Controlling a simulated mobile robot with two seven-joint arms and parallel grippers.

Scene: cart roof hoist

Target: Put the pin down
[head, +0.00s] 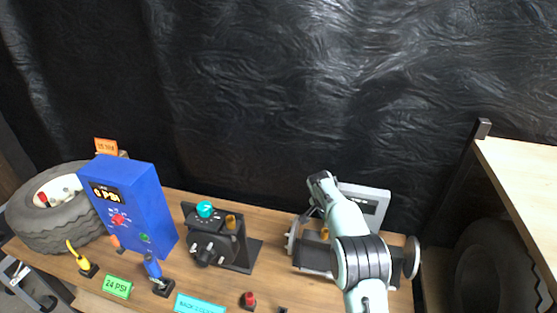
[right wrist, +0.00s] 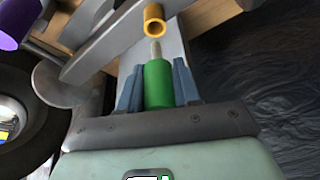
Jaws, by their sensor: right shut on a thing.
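The pin (right wrist: 158,85) has a green grip and a thin pale metal tip. In the right wrist view my right gripper (right wrist: 157,88) is shut on the green grip, with one blue-grey finger on each side. The metal tip points at an orange tube (right wrist: 154,20) and sits just short of its opening in the picture; I cannot tell how big the gap is. In the head view my right arm reaches over a grey machine (head: 364,205) at the right of the bench, and its gripper and the pin are hidden. My left gripper is not in view.
The bench (head: 273,262) has bare wood in the middle. On it stand a blue 0 PSI box (head: 138,208), a tyre (head: 62,228), a black device with a teal knob (head: 204,209), and small tools. A pale wooden surface (head: 525,180) is at the right.

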